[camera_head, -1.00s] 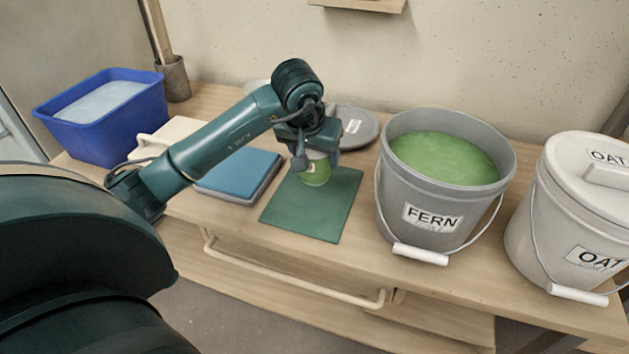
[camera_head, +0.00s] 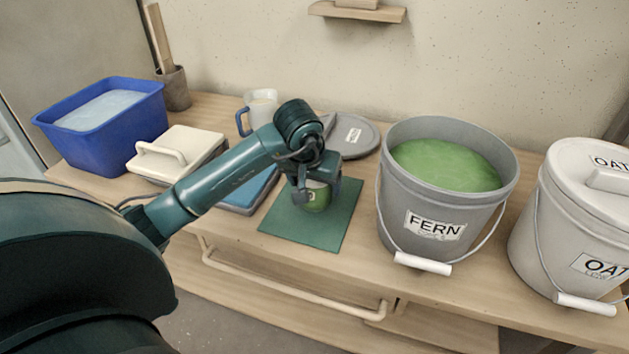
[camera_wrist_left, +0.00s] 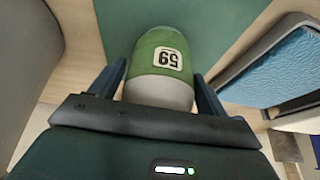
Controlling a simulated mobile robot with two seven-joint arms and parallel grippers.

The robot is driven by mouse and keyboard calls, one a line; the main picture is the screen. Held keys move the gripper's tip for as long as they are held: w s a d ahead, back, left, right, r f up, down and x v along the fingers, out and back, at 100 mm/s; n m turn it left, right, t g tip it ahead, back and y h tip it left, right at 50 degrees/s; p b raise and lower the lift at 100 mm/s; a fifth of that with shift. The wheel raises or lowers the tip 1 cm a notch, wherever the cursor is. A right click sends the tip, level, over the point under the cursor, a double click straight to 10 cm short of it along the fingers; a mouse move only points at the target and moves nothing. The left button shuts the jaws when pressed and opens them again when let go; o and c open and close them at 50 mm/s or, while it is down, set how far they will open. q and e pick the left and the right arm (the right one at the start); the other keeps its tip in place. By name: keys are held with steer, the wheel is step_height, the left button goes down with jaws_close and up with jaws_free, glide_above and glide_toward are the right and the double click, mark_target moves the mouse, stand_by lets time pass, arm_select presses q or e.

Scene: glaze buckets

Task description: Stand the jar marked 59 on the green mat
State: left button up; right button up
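The jar marked 59 (camera_head: 317,201) is green below and pale above, with a white label. In the left wrist view the jar (camera_wrist_left: 160,62) sits between my left gripper's two fingers, its 59 label facing the camera. My left gripper (camera_head: 318,192) is shut on the jar, pointing down over the green mat (camera_head: 288,228). The jar looks upright over the mat's middle. I cannot tell whether its base touches the mat. The gripper hides its top in the head view. My right gripper is not in view.
The FERN bucket (camera_head: 410,200) with green glaze stands right of the mat, the lidded OAT bucket (camera_head: 545,225) beyond it. Behind are a grey lid (camera_head: 358,145) and a mug (camera_head: 262,108).

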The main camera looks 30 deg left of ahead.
arm_select(q)
steer(key=shift+o, duration=0.6)
steer(key=shift+r, duration=0.1)
